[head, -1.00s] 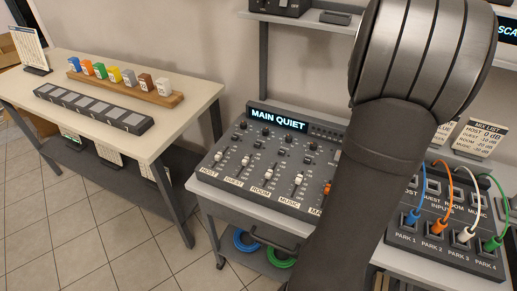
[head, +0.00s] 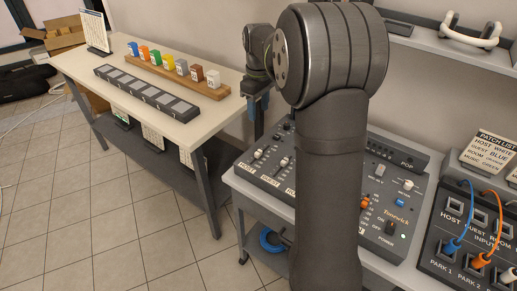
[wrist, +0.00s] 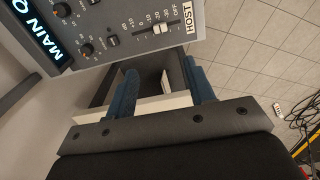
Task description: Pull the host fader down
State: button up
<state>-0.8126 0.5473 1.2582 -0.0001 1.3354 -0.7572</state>
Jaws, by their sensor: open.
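The host fader shows in the wrist view as a pale cap (wrist: 160,28) on a slot beside the HOST label (wrist: 182,24). In the head view the fader cap (head: 258,154) is at the left end of the mixer (head: 281,171). My gripper (head: 261,104) hangs above and behind that end of the mixer in the head view. In the wrist view its two blue fingers (wrist: 161,75) are apart and nothing is between them. The host fader lies beyond the fingertips, clear of them. My arm hides the middle of the mixer in the head view.
A patch box (head: 453,229) with plugged cables is at the right. A side table (head: 75,67) at the left holds a wooden rack (head: 160,76) of coloured blocks and a button strip (head: 150,98). Bare floor lies in front of the side table.

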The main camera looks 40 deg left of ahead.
aim_at(258, 151)
notch_tip(258, 151, down, 17)
jog(key=shift+f, duration=0.2)
dwell(0.3)
